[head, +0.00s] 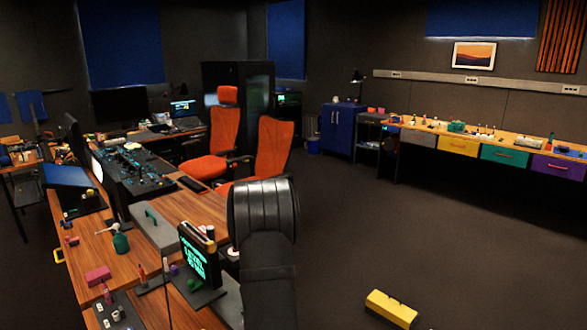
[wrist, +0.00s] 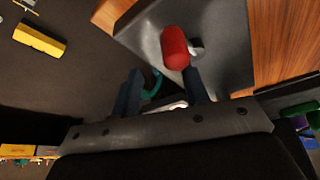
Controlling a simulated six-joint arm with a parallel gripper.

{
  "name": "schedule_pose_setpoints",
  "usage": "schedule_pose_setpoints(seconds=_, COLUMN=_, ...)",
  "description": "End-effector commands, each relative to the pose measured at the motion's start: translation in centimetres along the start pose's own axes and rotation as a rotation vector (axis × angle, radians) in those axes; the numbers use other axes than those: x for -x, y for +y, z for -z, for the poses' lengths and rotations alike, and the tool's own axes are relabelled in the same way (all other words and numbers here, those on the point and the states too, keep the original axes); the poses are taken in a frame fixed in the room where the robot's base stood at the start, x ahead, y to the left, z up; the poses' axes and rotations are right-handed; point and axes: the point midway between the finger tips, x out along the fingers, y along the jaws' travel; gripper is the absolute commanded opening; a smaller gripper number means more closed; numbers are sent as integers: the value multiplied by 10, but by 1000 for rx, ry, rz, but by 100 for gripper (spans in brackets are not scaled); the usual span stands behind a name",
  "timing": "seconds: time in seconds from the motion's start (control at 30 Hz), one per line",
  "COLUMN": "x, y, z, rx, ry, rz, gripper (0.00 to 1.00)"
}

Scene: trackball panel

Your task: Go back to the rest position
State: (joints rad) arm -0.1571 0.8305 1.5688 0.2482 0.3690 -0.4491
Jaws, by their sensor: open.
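My gripper (wrist: 163,82) shows in the wrist view with its two dark fingers apart. I see nothing held between them. A red rounded knob (wrist: 175,48) stands on a grey plate (wrist: 224,50) just beyond the fingertips; I cannot tell whether a finger touches it. A teal curved piece (wrist: 153,86) shows between the fingers, partly hidden. In the head view my dark arm rises at the right edge of the wooden desk (head: 190,207), and my gripper cannot be made out there. No trackball can be clearly picked out.
A black display with green text (head: 200,256) stands on the desk close left of my arm. A grey case (head: 153,230) and a green bottle (head: 121,242) are farther left. Orange chairs (head: 273,148) stand behind. A yellow block (head: 391,307) lies on the open floor at right.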

Motion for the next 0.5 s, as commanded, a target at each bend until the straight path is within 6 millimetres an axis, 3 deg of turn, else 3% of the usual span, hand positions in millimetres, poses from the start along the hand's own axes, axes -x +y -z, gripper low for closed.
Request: schedule_pose_setpoints(seconds=0.5, x=-2, y=1, z=3, rx=79, ry=0, rz=33, gripper=41)
